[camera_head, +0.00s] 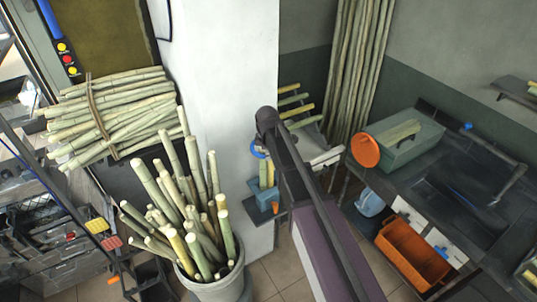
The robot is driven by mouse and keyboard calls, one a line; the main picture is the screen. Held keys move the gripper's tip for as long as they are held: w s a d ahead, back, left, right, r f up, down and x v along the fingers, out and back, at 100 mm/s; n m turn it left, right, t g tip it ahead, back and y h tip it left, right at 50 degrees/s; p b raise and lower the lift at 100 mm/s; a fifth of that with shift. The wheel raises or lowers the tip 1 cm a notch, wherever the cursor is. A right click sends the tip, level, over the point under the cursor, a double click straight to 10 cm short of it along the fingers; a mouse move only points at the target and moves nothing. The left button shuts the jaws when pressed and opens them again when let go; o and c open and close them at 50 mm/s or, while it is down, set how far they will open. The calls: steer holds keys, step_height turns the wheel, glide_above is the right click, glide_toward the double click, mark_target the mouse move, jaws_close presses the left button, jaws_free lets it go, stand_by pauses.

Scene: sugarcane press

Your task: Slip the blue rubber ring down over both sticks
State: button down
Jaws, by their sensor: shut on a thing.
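The blue rubber ring (257,153) shows as a small blue arc just left of my arm. My gripper (266,149) is shut on it, mostly hidden behind my own arm. Two short upright sticks, one yellowish (270,172) and one greyish-green (262,174), stand close together just below the ring in a blue-grey holder (262,206) beside the white pillar. The ring appears above the stick tops. The arm hides part of this area, so I cannot tell whether the ring is exactly over both sticks.
A bucket (222,284) full of cane stalks stands at the front left, near the white pillar (222,70). A tied cane bundle (110,115) lies behind it. At right are a workbench (440,190), a green box (398,145) and an orange crate (412,258).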

steer(key=shift+f+b, duration=1.65)
steer(key=shift+f, duration=0.15)
steer(key=c, duration=0.5)
jaws_free()
steer(key=o, duration=0.4)
steer(key=shift+r+p, duration=4.45)
